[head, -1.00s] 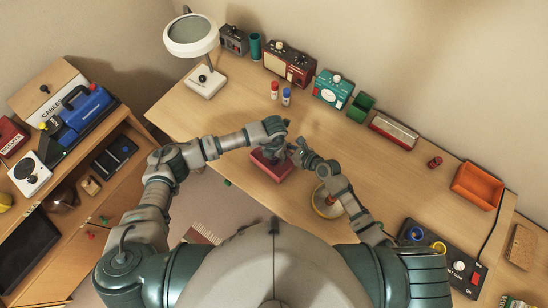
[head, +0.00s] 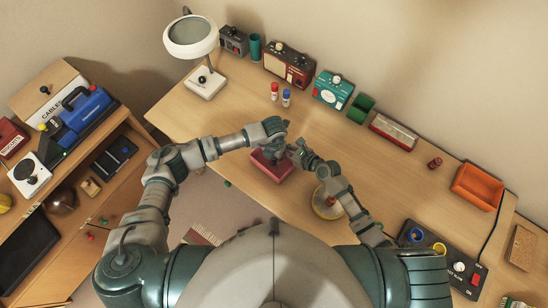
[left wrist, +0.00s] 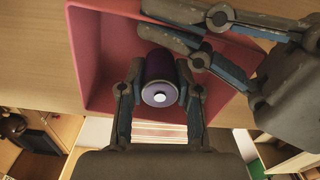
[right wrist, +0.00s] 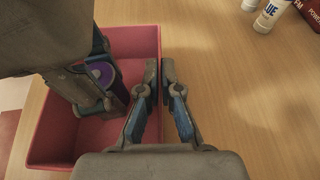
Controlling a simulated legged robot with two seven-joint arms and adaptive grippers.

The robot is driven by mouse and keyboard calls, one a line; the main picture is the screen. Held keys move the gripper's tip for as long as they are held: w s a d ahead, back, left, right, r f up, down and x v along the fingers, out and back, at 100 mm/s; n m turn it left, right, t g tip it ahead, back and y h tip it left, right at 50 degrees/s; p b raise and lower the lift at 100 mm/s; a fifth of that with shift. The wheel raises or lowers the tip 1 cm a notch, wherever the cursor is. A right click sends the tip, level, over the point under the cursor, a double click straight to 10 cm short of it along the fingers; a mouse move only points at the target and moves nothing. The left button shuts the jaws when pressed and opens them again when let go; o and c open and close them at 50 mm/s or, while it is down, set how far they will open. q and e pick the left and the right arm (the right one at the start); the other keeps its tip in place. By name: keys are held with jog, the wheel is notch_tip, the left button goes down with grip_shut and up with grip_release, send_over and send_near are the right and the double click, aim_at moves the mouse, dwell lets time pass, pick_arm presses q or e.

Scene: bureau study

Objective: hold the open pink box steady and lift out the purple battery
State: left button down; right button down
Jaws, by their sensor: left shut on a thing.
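The open pink box (head: 271,171) sits near the front edge of the desk, between my arms. In the left wrist view, my left gripper (left wrist: 160,75) is shut on the purple battery (left wrist: 159,68), one finger on each side, with the box (left wrist: 92,60) behind it. The battery (right wrist: 101,73) also shows partly in the right wrist view, inside the box's outline; I cannot tell whether it touches the box floor. My right gripper (right wrist: 160,68) has its fingers close together, shut on the box's side wall (right wrist: 159,42).
A magnifier lamp (head: 204,82) stands at the back left. Red and blue bottles (head: 286,97) stand behind the box. A yellow-rimmed round item (head: 326,207) lies under my right forearm. An orange tray (head: 476,187) is at the right.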

pick_arm(q)
notch_tip(320, 180, up, 9)
jog(key=shift+f, duration=0.1)
pick_arm(e)
jog(key=c, duration=1.2)
grip_release()
jog(key=shift+c, duration=0.2)
pick_arm(q)
jog(key=shift+d, duration=0.1)
pick_arm(e)
jog(key=v, duration=1.2)
